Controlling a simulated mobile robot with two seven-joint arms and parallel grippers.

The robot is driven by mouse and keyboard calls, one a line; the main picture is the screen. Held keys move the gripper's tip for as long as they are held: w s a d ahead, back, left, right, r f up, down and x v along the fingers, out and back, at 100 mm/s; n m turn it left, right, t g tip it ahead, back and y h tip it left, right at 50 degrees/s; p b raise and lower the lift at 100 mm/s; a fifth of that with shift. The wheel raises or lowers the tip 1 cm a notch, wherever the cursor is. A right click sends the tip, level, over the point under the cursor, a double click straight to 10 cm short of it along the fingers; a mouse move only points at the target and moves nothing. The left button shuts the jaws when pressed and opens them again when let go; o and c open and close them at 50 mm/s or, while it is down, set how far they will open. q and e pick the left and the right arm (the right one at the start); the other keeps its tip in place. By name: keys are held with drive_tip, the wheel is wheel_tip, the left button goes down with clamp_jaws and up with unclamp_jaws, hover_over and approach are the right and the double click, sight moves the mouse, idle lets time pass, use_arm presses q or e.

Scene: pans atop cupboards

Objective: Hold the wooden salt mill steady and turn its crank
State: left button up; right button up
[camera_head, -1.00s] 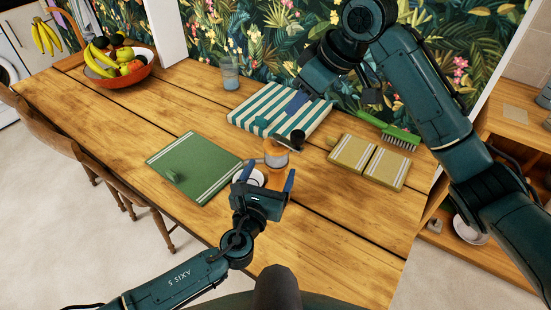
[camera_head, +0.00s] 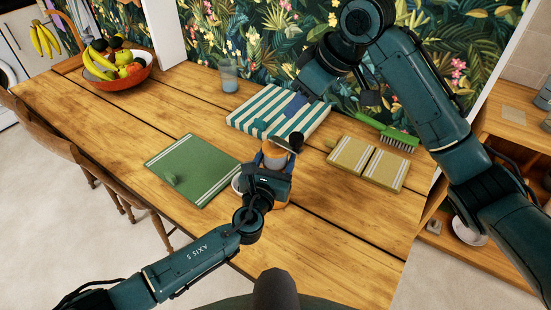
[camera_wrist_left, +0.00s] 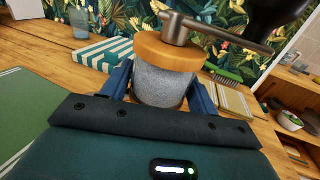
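The salt mill (camera_wrist_left: 163,84) has a grey speckled body and a wooden top (camera_wrist_left: 168,52). Its metal crank (camera_wrist_left: 215,30) points right and ends in a black knob (camera_wrist_left: 275,22). In the head view the mill (camera_head: 273,154) stands upright on the table. My left gripper (camera_head: 274,162) is open with its blue fingers on either side of the body, seemingly not pressed on it. These fingers also flank the mill in the left wrist view (camera_wrist_left: 160,92). My right gripper (camera_head: 297,102) hangs above the striped cloth, behind the mill; its finger spacing is unclear.
A green mat (camera_head: 195,172) lies left of the mill, a striped cloth (camera_head: 240,116) behind it. Yellow cloths (camera_head: 368,162) and a green brush (camera_head: 390,134) lie to the right. A glass (camera_head: 229,78) and a fruit bowl (camera_head: 128,78) stand farther back. A white dish is mostly hidden by my left gripper.

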use_arm(q)
clamp_jaws()
idle(0.4)
